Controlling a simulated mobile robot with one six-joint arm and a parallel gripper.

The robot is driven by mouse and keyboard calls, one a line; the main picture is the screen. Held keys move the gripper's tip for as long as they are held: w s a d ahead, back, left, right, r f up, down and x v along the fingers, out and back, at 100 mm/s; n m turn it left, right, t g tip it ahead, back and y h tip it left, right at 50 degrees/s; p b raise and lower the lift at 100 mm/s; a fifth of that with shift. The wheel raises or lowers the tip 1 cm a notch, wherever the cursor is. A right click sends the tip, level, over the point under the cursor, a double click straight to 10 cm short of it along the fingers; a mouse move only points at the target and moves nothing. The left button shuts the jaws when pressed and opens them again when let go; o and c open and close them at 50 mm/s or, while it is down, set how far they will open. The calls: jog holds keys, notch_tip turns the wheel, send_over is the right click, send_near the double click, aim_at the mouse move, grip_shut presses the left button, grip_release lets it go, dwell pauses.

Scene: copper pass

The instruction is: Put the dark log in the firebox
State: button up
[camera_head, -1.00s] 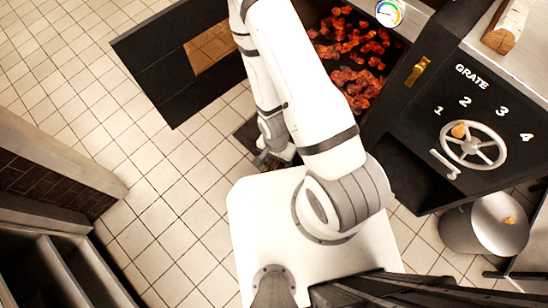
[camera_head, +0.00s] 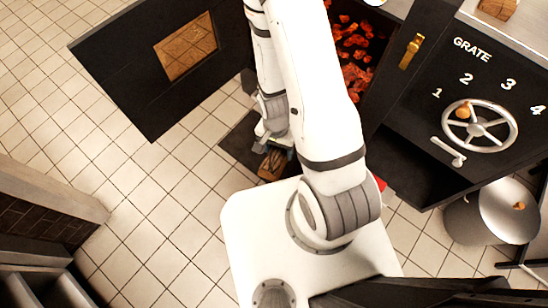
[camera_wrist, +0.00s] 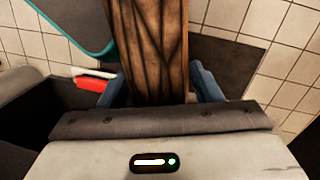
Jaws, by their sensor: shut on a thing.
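The dark log (camera_wrist: 150,40) is brown with dark cracked streaks and runs up through the middle of the wrist view. My gripper (camera_wrist: 158,92) is shut on it, with a blue-grey finger on each side. In the head view my gripper (camera_head: 274,136) is low, left of the stove front, and the log's end (camera_head: 271,165) shows just below it. The firebox (camera_head: 352,55) glows with red embers at the top, partly hidden by my arm. Its black door (camera_head: 125,75) with a brown window stands open to the left.
The stove front (camera_head: 455,115) carries a handwheel (camera_head: 480,126) and GRATE numbers. A metal bucket (camera_head: 495,212) stands at the right. A dark floor plate (camera_head: 240,145) lies beside my gripper. A red piece (camera_wrist: 92,83) shows left of the log. Tiled floor at left is clear.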

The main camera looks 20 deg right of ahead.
jog(key=shift+w+d+f+b, duration=0.2)
jog(key=shift+w+d+b, duration=0.6)
jog(key=shift+b, duration=1)
jog(key=shift+w+d+f+b, duration=0.2)
jog(key=shift+w+d+b, duration=0.55)
jog(key=shift+b, duration=1.05)
jog(key=w+d, duration=0.2)
jog(key=w+d+p, duration=0.1)
jog(key=w+d, duration=0.1)
jog(key=w, duration=0.1)
jog(key=w+d, duration=0.2)
jog(key=w, duration=0.1)
jog(key=shift+w+d+f, duration=0.15)
jog(key=shift+d+f, duration=0.05)
jog(key=shift+d, duration=0.1)
jog(key=shift+w+d+f+b, duration=0.35)
jog(key=shift+w+d+f, duration=0.3)
jog(key=shift+w+d, duration=1.75)
jog(key=shift+w+d+f+b, duration=0.35)
jog(key=shift+w+d+f, duration=0.25)
jog(key=shift+w+d, duration=1.75)
jog(key=shift+w+d+f+b, duration=0.35)
jog(key=shift+w+d+f, duration=0.3)
jog(key=shift+w+d, duration=1.75)
jog(key=shift+w+a, duration=0.6)
jog(key=o, duration=1.6)
jog(key=shift+o, duration=0.2)
jog(key=shift+s+a, duration=0.1)
jog(key=shift+s, duration=0.05)
